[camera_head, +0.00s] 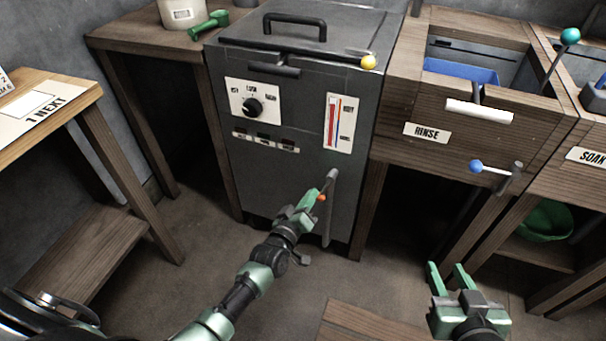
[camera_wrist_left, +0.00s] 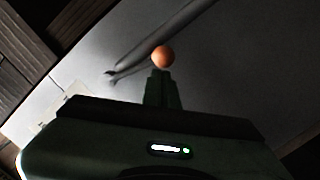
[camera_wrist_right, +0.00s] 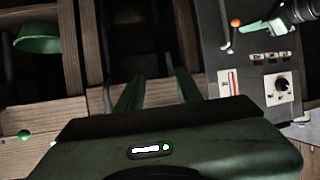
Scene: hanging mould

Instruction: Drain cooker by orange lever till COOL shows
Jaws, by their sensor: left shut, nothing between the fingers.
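The dark grey cooker (camera_head: 345,85) stands in the middle of the head view with its lid down. Its drain lever ends in an orange ball (camera_head: 322,197), low on the front by a grey vertical pipe (camera_head: 330,225). The gauge (camera_head: 338,123) shows a tall red column. The row of small label windows (camera_head: 265,142) is dark, its words too small to read. My left gripper (camera_head: 311,197) is shut and empty at the ball. In the left wrist view the ball (camera_wrist_left: 163,57) sits just beyond the fingertips; I cannot tell whether they touch. My right gripper (camera_head: 448,270) is open and empty.
A dial (camera_head: 252,106) and a yellow knob (camera_head: 368,62) are on the cooker. The RINSE tub (camera_head: 400,142) with a blue-balled lever (camera_head: 475,166) stands to the right. A wooden table (camera_head: 85,85) is at left. A wooden edge (camera_head: 365,325) lies low, between my arms.

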